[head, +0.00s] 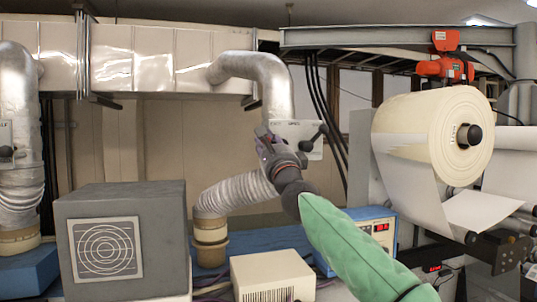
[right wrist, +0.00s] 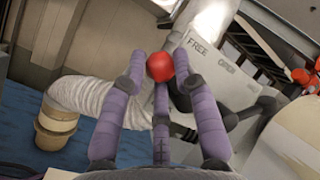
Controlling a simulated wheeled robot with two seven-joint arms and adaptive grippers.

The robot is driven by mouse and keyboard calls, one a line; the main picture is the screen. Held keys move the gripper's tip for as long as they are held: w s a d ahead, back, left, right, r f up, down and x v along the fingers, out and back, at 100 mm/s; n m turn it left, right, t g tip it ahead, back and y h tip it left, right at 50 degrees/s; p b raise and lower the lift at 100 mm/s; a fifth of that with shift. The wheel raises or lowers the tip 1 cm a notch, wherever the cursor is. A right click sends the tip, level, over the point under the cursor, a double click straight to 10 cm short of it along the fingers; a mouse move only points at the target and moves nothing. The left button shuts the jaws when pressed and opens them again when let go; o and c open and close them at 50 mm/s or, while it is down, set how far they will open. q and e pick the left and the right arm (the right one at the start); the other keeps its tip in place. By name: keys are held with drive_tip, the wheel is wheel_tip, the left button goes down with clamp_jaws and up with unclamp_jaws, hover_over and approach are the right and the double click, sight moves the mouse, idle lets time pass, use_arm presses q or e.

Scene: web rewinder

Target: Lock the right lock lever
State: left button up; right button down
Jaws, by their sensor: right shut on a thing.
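The plate of the right lock (head: 298,134) is pale and sits on the silver duct in the middle of the head view. It also shows in the right wrist view (right wrist: 222,68), printed with FREE and OPEN. My right gripper (head: 266,138) is at the plate's left side. In the right wrist view, its purple fingers are shut on a red ball knob (right wrist: 160,67). The rod behind the knob is mostly hidden by the fingers. A dark lever with a black knob (head: 323,129) sticks out to the right of the plate. My left gripper is not in view.
A corrugated hose (head: 235,194) runs below the gripper. A grey box with a round grille (head: 122,240) and a beige box (head: 272,276) stand in front. A large paper roll (head: 425,135) is at right. Another lock plate (head: 6,140) is at far left.

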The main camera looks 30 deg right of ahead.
drive_tip(key=n+y+b, duration=0.1)
drive_tip(key=n+b, duration=0.1)
drive_tip(key=n, duration=0.1)
drive_tip(key=f+n+y+b, duration=0.1)
drive_tip(key=n+y+b, duration=0.1)
drive_tip(key=n, duration=0.1)
drive_tip(key=f+n+y+b, duration=0.1)
drive_tip(key=n+y, duration=0.1)
drive_tip(key=n, duration=0.1)
drive_tip(key=shift+s+d+b, duration=0.2)
drive_tip(key=shift+d+b, duration=0.05)
drive_tip(key=shift+b, duration=0.15)
drive_tip(key=shift+y, duration=0.3)
drive_tip(key=shift+r, duration=0.1)
idle(0.4)
drive_tip(key=c, duration=1)
unclamp_jaws()
drive_tip(key=shift+w, duration=0.1)
drive_tip(key=shift+f, duration=0.25)
